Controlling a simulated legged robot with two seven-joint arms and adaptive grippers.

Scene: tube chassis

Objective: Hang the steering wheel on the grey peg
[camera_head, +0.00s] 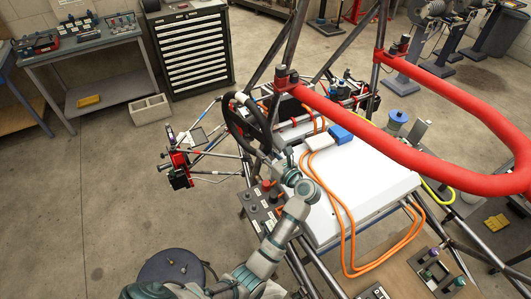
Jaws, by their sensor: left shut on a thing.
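The steering wheel (229,121) shows as a dark curved rim in the middle of the camera_head view, in front of the tube chassis (290,45). My left gripper (266,157) is at the wheel's lower right side and is shut on it. The gripper's dark fingers blend with the wheel, so the exact grip spot is hard to see. The wheel is tilted, and part of it is hidden behind its own dark parts and the gripper. I cannot make out the grey peg for certain. My right gripper is not in view.
A white panel (375,187) with orange cables lies right of my left arm. A thick red padded tube (430,150) crosses above it. A control box (262,207) sits beside my forearm. A drawer cabinet (193,50) and workbench (85,45) stand behind.

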